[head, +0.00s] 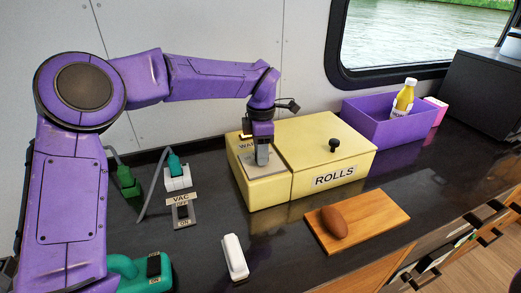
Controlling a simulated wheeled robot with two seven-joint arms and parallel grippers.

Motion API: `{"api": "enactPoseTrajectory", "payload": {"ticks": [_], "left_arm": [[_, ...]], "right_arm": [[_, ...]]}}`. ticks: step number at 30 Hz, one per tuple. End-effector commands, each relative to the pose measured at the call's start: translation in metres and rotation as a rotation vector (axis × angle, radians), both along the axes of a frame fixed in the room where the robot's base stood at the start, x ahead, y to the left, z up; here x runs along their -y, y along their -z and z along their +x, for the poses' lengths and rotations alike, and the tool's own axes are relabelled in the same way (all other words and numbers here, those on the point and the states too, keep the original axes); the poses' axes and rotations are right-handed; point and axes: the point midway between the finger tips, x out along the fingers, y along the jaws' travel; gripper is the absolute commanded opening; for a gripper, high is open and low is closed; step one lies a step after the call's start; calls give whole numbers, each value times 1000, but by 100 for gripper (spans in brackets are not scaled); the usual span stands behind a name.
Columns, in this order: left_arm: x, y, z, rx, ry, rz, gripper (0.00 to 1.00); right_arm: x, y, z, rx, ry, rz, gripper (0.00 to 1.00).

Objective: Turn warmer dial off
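The warmer is a pale yellow box (265,193) on the dark counter, with a lid labelled "ROLLS" (335,176) and a black knob on top. On its left top part is a panel (246,146) with lettering that starts "WA", mostly covered by my gripper. My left gripper (262,160) points down right over this panel, at or very near its surface. Its fingers look close together, but I cannot tell whether they hold anything. The dial itself is hidden behind the gripper. My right gripper is not in view.
A "VAC" switch (182,211), plugs (175,175), a white object (235,257) and a green-handled item (140,272) lie left and in front. A board (380,218) with a brown roll (334,221) is at right. A purple bin (370,122) holds a yellow bottle (403,98).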

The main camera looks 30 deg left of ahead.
Motion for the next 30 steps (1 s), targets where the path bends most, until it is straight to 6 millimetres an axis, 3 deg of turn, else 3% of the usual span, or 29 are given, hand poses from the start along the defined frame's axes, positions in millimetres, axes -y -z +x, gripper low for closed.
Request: {"api": "enactPoseTrajectory", "payload": {"ticks": [13,30], "left_arm": [[0,0,0,2,-79,-2,9],[1,0,0,4,-534,-4,9]], "right_arm": [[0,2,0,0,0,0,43],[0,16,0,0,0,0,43]]}}
